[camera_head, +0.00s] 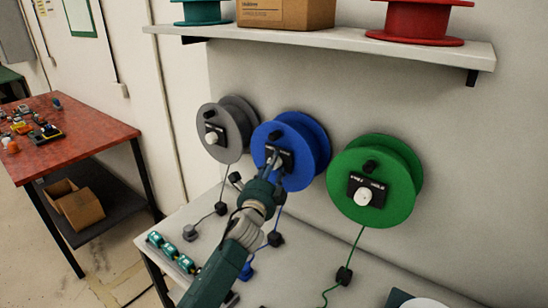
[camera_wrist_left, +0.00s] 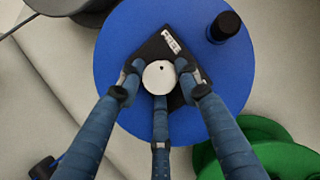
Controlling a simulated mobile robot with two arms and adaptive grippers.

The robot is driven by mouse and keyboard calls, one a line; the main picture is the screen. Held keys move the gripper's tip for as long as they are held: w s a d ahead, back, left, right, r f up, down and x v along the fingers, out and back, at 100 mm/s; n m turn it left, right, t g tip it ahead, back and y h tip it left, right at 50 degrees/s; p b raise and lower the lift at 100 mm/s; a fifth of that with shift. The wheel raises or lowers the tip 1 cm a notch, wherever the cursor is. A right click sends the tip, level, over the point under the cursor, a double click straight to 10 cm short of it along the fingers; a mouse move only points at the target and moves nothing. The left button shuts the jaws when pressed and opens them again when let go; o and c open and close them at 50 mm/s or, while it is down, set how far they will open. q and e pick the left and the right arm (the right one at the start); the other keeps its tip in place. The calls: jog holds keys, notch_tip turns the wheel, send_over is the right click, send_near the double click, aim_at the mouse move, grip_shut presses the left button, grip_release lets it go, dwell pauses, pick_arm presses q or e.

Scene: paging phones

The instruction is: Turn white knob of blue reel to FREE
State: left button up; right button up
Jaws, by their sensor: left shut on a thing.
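The blue reel (camera_head: 308,150) is mounted on the wall between a grey reel and a green reel. It fills the middle of the left wrist view (camera_wrist_left: 120,60). Its white knob (camera_wrist_left: 159,77) sits on a black plate (camera_wrist_left: 153,47) with a small white label, whose words are too small to read. My left gripper (camera_wrist_left: 158,84) has its fingers around the white knob and is shut on it. In the head view my left gripper (camera_head: 273,165) reaches the front of the blue reel and hides most of the knob. My right gripper is not in view.
The grey reel (camera_head: 237,112) is close on the left and the green reel (camera_head: 405,168) on the right, each with a white knob. Cords hang to the white table (camera_head: 180,218) below. A shelf (camera_head: 340,39) with reels and a box is above.

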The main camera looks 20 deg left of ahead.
pick_arm(q)
jog(key=shift+a+r+n+g+p, duration=0.35)
jog(key=shift+r+n+p, duration=0.25)
jog(key=shift+n+p, duration=0.4)
jog(key=shift+w, duration=0.1)
jog(key=o, duration=1)
jog(key=shift+o, duration=0.4)
jog(key=shift+a+f, duration=0.2)
jog(key=shift+f, duration=0.1)
jog(key=shift+d+f, duration=0.1)
jog(key=shift+d, duration=0.1)
jog(key=s, duration=1.2)
jog(key=shift+s+d, duration=0.15)
jog(key=shift+d, duration=0.15)
